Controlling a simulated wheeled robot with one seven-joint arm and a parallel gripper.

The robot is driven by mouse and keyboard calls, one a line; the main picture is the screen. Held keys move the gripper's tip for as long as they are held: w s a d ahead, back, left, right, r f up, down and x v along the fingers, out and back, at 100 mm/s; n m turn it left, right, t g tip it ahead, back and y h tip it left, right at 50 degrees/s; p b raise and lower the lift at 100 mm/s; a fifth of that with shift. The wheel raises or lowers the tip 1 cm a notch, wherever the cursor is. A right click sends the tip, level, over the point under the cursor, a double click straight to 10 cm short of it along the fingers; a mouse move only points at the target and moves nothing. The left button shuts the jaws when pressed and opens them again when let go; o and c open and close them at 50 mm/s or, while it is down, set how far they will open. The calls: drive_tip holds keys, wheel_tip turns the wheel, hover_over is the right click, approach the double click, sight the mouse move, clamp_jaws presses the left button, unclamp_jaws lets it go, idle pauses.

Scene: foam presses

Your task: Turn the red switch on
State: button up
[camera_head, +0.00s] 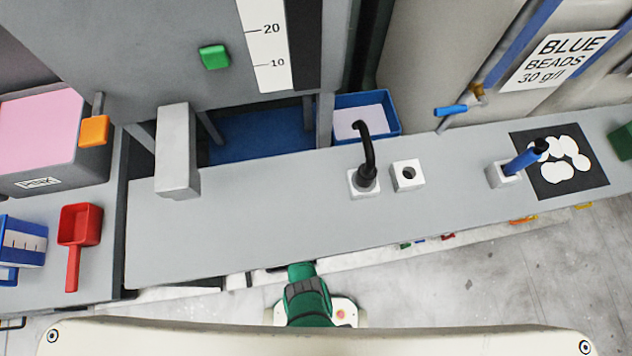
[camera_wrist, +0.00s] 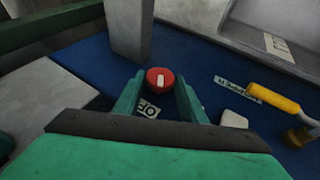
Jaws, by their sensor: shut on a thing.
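The red switch (camera_wrist: 160,80) is a round red knob with a white pointer bar, on a blue surface in the wrist view. The bar runs roughly up and down in the picture. A white label (camera_wrist: 149,108) with black letters, partly covered, sits just below the knob. My gripper (camera_wrist: 159,88) has its two green fingers on either side of the knob, shut on it. In the head view the switch is hidden; only my green arm shows at the bench's front edge.
In the wrist view a grey post (camera_wrist: 130,30) stands behind the switch, and a yellow-handled valve (camera_wrist: 273,98) lies to the right. A white block (camera_wrist: 233,119) is near the right finger. The grey bench (camera_head: 260,225) overhangs my arm in the head view.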

drive_tip(key=shift+s+h, duration=0.1)
drive_tip(key=shift+h, duration=0.2)
idle(0.4)
drive_tip(key=o, duration=1)
drive_tip(key=shift+a, duration=0.1)
drive_tip(key=shift+v, duration=5.3)
drive_tip(key=shift+s, duration=0.1)
